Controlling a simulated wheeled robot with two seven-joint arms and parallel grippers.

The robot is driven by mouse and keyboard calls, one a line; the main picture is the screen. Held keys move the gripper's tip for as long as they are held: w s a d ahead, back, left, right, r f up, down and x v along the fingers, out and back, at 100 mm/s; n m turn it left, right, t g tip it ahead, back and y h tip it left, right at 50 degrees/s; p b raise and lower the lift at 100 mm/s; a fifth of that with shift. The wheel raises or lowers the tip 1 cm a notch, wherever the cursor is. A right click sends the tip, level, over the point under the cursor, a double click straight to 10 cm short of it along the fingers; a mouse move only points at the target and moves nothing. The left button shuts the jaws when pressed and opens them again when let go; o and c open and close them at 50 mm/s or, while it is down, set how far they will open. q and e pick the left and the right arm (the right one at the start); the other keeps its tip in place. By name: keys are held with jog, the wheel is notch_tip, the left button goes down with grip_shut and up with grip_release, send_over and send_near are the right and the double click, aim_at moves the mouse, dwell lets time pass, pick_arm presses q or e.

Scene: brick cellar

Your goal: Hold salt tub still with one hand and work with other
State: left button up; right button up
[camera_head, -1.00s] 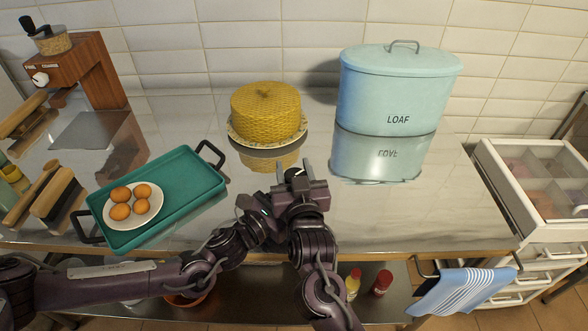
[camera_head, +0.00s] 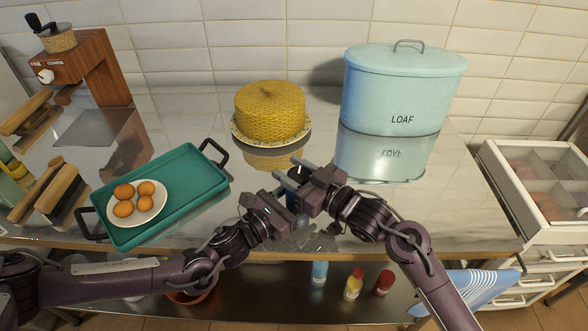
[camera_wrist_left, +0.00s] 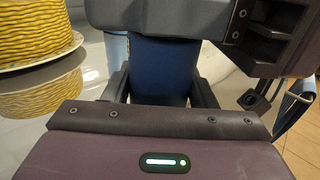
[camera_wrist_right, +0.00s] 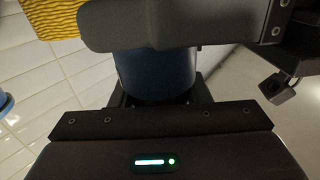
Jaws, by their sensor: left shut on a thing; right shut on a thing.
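The salt tub is a dark blue cylinder, mostly hidden between my grippers in the head view (camera_head: 292,200). It also shows in the left wrist view (camera_wrist_left: 160,68) and the right wrist view (camera_wrist_right: 155,75). My left gripper (camera_head: 279,196) is shut on the tub from the left. My right gripper (camera_head: 292,172) is shut on its upper part from the right, just above the left one. A dark top shows between the right fingers. The grippers hide most of the tub, so I cannot tell whether it touches the counter.
A green tray (camera_head: 190,180) with a plate of eggs (camera_head: 137,203) lies left. A yellow woven cake dome (camera_head: 270,112) stands behind my grippers, a pale blue LOAF bin (camera_head: 400,90) behind right. Bottles (camera_head: 354,284) stand on the shelf below. The counter's right front is clear.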

pick_arm(q)
jog(key=shift+d, duration=0.1)
pick_arm(e)
jog(key=shift+n+g+y, duration=0.7)
jog(key=shift+n+g, duration=0.1)
jog(key=shift+g, duration=0.2)
jog(key=shift+s, duration=0.1)
jog(key=o, duration=1)
jog(key=shift+a, duration=0.1)
jog(key=v, duration=1.2)
